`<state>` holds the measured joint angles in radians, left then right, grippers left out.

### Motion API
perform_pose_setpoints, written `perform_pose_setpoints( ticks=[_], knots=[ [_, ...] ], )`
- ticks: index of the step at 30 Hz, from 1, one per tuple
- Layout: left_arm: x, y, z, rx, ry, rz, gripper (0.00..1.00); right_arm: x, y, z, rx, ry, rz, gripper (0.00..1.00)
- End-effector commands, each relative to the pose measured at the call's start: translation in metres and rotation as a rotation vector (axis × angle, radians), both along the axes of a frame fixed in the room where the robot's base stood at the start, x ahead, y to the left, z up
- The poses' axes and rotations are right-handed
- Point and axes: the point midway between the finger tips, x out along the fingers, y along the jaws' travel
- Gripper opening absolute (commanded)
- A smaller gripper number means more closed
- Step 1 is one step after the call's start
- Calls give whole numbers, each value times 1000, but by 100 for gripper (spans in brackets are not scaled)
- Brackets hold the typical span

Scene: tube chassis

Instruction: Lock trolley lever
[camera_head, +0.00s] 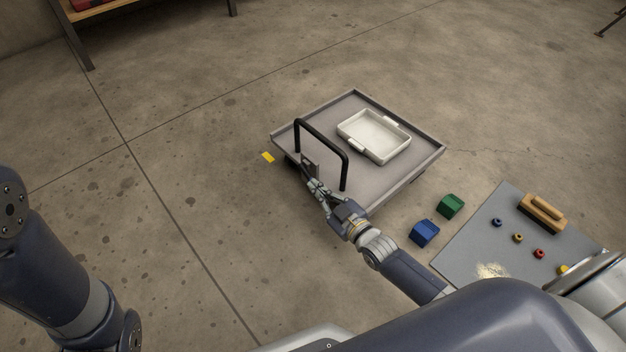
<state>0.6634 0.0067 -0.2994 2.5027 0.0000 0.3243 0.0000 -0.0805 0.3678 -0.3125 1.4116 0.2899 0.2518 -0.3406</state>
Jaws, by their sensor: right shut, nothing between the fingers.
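A low grey trolley (425,165) with a black push handle (325,138) stands on the concrete floor. A small upright metal plate, likely the lever (309,161), shows at the trolley's near-left edge below the handle. My right gripper (311,182) is shut with nothing held, its fingertips right at the lower part of that plate. I cannot tell whether they touch it. The gripper hides part of the trolley's near edge. My left arm (60,280) shows at the left, but its gripper is out of view.
A white tray (345,128) sits on the trolley. A green block (450,206) and a blue block (424,233) lie on the floor to the right. A grey mat (470,245) holds a wooden-handled brush (543,212) and several small coloured pieces.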

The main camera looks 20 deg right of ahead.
Motion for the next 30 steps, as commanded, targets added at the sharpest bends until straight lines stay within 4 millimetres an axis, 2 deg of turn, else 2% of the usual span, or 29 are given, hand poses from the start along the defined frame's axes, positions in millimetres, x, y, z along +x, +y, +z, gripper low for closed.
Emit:
perform_pose_setpoints(
  ticks=[14,17,21,25,30],
  knots=[
    [12,-2,-6,2,32,1,35,10,4,-40,0,0,0,0],
    [10,-2,-6,5,29,3,35,14,6,-47,1,-1,0,0],
    [-1,-2,-6,4,-7,3,35,20,8,-57,1,-2,0,0],
    [-9,-1,-17,-1,-26,-2,35,26,10,-65,1,-2,0,0],
    [-10,0,-34,-3,-23,-3,35,33,12,-72,3,-6,-1,0]
  ],
)
